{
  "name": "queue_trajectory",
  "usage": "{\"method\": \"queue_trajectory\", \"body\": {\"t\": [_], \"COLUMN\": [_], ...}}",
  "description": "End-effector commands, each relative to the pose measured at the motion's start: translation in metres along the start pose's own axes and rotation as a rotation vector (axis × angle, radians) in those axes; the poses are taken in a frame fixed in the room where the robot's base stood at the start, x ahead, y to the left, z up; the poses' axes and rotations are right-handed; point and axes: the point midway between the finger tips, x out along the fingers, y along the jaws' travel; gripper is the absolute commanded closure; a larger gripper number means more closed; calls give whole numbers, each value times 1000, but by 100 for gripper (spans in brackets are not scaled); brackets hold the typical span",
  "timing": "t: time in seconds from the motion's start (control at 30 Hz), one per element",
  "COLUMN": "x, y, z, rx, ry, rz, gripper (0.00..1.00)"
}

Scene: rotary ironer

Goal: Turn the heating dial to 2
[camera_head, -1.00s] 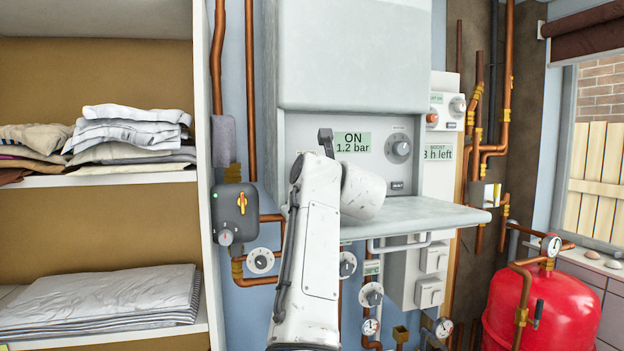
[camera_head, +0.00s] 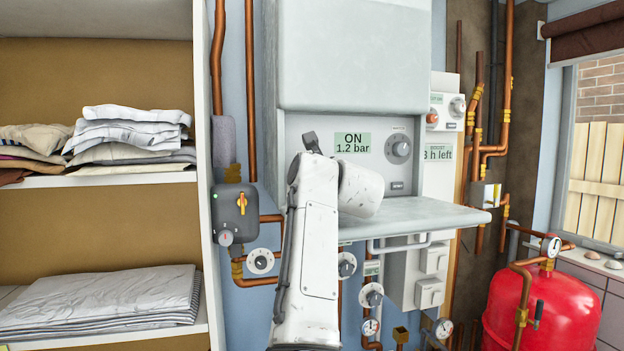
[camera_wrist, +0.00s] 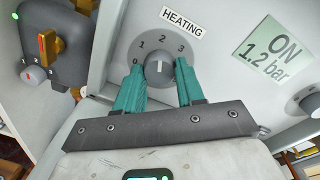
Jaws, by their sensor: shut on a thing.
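The heating dial (camera_wrist: 157,74) is a grey knob under a HEATING label (camera_wrist: 181,19), ringed by the numbers 0, 1, 2 and 3. Its white pointer line stands about upright in the wrist view, towards the 2 at its top. My gripper (camera_wrist: 160,66) is shut on the dial, with one teal finger on each side. In the head view my arm hides both the dial and my fingers.
A display (camera_head: 353,143) reads ON and 1.2 bar, with another dial (camera_head: 400,149) right of it. A grey ledge (camera_head: 430,220) juts out below the panel. A dark box with a yellow lever (camera_head: 242,203) is at left, beside the linen shelves (camera_head: 105,178).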

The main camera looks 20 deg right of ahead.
Motion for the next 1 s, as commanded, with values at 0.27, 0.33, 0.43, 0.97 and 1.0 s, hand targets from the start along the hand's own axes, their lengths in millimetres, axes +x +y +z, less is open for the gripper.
{"method": "queue_trajectory", "body": {"t": [0.27,0.33,0.43,0.97,1.0], "x": [0,0,0,-40,-47], "y": [1,1,1,3,3], "z": [0,0,0,-2,-3], "rx": [1,1,1,2,3], "ry": [1,0,0,-3,-3], "rz": [3,2,1,-1,-2], "gripper": [45,38,37,37,37]}}
